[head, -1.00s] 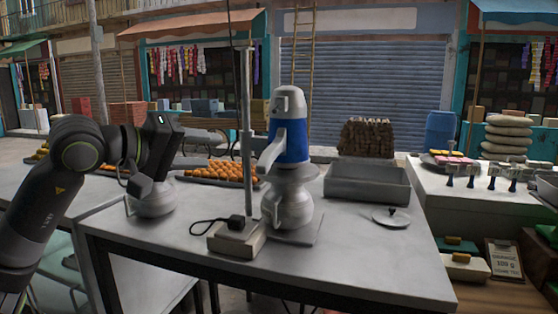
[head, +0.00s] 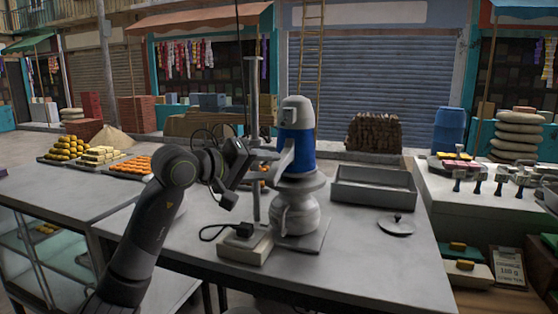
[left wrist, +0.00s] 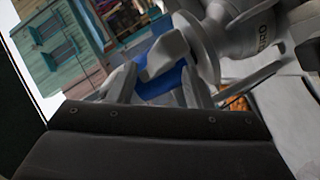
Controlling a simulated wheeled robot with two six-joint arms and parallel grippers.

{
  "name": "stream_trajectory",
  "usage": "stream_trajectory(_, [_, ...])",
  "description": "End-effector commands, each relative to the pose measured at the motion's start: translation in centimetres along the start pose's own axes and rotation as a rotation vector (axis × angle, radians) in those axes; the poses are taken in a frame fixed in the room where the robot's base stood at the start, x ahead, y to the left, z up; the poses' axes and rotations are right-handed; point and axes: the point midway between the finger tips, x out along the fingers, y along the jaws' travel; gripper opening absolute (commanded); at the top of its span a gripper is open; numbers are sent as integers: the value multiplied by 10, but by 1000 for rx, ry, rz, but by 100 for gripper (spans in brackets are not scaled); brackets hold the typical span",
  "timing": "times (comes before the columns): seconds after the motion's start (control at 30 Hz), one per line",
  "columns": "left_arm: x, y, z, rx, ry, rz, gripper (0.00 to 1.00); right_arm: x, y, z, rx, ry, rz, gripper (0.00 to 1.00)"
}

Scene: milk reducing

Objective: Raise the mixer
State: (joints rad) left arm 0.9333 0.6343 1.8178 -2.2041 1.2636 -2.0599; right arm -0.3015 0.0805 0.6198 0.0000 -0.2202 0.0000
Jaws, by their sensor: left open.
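The mixer (head: 297,150) has a blue and white motor body mounted beside a vertical metal pole (head: 254,95). It stands above a round metal pot (head: 295,213) with a wide rim. My left gripper (head: 265,155) is at the mixer's left side, its open fingers pointing at the body. In the left wrist view, the two fingers (left wrist: 158,84) are apart, with the mixer's grey handle (left wrist: 166,55) and blue body (left wrist: 165,85) just beyond and between them. I cannot tell whether they touch. My right gripper is not in view.
A switch box (head: 240,243) with a black cable sits at the pole's foot. A grey tray (head: 375,190) and a round lid (head: 396,224) lie to the right on the table (head: 350,265). Sweets trays (head: 95,157) stand at the left. The table's front right is clear.

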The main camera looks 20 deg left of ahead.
Motion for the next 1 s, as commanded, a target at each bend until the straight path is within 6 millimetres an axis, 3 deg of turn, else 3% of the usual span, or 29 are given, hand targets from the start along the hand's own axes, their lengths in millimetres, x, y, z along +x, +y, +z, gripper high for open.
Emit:
stream_trajectory(0.3, [42,2,-1,-3,-1,1,45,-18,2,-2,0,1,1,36])
stream_trajectory(0.73, [50,0,0,0,0,0,45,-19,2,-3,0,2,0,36])
stream_trajectory(1.0, [50,0,0,0,0,0,10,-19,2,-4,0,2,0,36])
